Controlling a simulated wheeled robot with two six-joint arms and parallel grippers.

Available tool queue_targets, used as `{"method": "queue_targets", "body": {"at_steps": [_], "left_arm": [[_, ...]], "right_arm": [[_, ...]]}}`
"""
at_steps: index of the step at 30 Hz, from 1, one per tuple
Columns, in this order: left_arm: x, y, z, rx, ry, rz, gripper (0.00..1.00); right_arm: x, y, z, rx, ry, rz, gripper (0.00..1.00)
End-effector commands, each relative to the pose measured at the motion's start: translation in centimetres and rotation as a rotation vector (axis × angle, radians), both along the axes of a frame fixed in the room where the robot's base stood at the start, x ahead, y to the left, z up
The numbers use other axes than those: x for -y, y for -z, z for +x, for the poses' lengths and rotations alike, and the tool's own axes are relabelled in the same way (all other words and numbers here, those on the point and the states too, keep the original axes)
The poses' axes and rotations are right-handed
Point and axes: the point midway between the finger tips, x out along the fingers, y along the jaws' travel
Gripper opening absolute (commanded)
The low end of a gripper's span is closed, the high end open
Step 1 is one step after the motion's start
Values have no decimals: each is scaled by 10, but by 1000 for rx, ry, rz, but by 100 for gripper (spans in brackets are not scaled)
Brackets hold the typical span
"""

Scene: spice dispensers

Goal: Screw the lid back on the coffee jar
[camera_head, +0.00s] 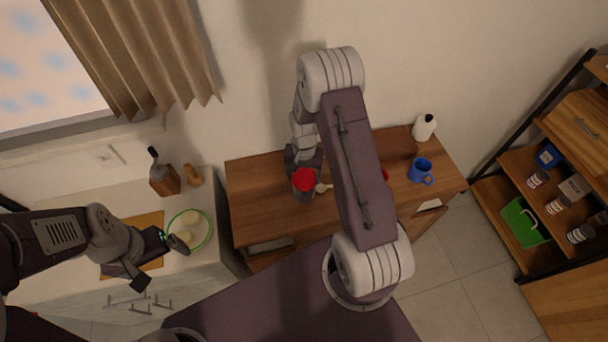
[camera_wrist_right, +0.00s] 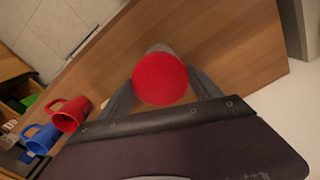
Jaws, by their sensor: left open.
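The coffee jar (camera_head: 304,197) stands on the wooden table, its grey body showing below a round red lid (camera_head: 304,179). In the right wrist view the red lid (camera_wrist_right: 160,79) fills the space between the fingers of my right gripper (camera_wrist_right: 161,85), which press close on both sides. A bit of the grey jar (camera_wrist_right: 160,48) shows behind it. Whether the lid is seated on the jar or just above it cannot be told. My left gripper (camera_head: 158,262) is open and empty over the counter at left, away from the jar.
A wooden spoon (camera_head: 323,187) lies beside the jar. A blue mug (camera_head: 421,171) and a white bottle (camera_head: 424,127) stand on the table's right side. A red mug (camera_wrist_right: 70,113) stands by the blue one. The wooden table (camera_head: 262,205) is clear left of the jar.

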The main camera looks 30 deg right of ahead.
Motion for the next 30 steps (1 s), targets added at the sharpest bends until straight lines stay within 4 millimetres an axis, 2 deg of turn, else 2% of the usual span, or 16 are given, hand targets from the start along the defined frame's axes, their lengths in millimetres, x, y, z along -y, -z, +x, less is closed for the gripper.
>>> {"method": "queue_targets", "body": {"at_steps": [5, 12, 15, 26, 30], "left_arm": [[0, -1, 0, 0, 0, 0, 95], [0, -5, 0, 0, 0, 0, 95], [0, -6, 0, 0, 0, 0, 95], [0, -6, 0, 0, 0, 0, 95], [0, -8, 0, 0, 0, 0, 95]], "right_arm": [[0, -1, 0, 0, 63, 0, 24], [0, 0, 0, 1, 598, 0, 24], [0, 0, 0, 1, 748, 0, 24], [0, 1, 1, 1, 830, 0, 24], [0, 1, 1, 1, 1104, 1, 24]]}}
